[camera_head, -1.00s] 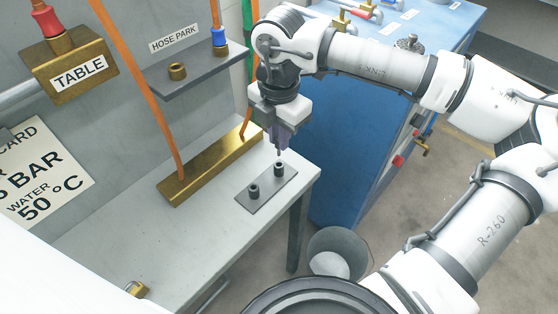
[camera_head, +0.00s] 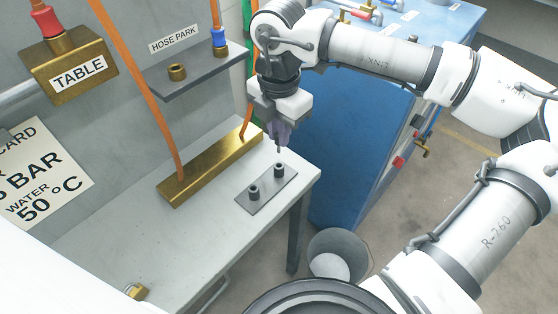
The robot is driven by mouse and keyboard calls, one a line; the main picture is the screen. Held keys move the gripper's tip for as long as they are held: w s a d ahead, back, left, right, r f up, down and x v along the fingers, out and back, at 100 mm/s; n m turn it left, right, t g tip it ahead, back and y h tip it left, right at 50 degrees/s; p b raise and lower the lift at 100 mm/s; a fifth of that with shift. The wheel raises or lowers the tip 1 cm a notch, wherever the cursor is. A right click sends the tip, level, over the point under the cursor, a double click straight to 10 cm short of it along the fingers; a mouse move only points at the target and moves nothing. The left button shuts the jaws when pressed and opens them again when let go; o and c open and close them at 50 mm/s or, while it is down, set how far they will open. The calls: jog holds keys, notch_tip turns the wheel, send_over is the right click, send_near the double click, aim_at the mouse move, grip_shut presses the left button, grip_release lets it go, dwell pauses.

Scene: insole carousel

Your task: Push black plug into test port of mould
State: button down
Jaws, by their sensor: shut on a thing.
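My gripper (camera_head: 279,147) points down at the end of my arm, above a small grey plate on the bench. The plate (camera_head: 263,198) carries two short black round fittings, a left one (camera_head: 253,191) and a right one (camera_head: 279,169). The held tip is just above the right fitting, seemingly apart from it. A brass block (camera_head: 205,173) with orange hoses lies behind the plate, perhaps the mould. I cannot make out its test port.
The light grey bench (camera_head: 150,235) has free room at its front left. A HOSE PARK shelf (camera_head: 185,75) and a brass TABLE block (camera_head: 72,68) are on the wall. A blue cabinet (camera_head: 345,155) stands right of the bench, with a grey bin (camera_head: 340,250) on the floor.

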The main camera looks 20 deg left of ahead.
jog(key=shift+r+p, duration=1.1)
jog(key=shift+r, duration=1.7)
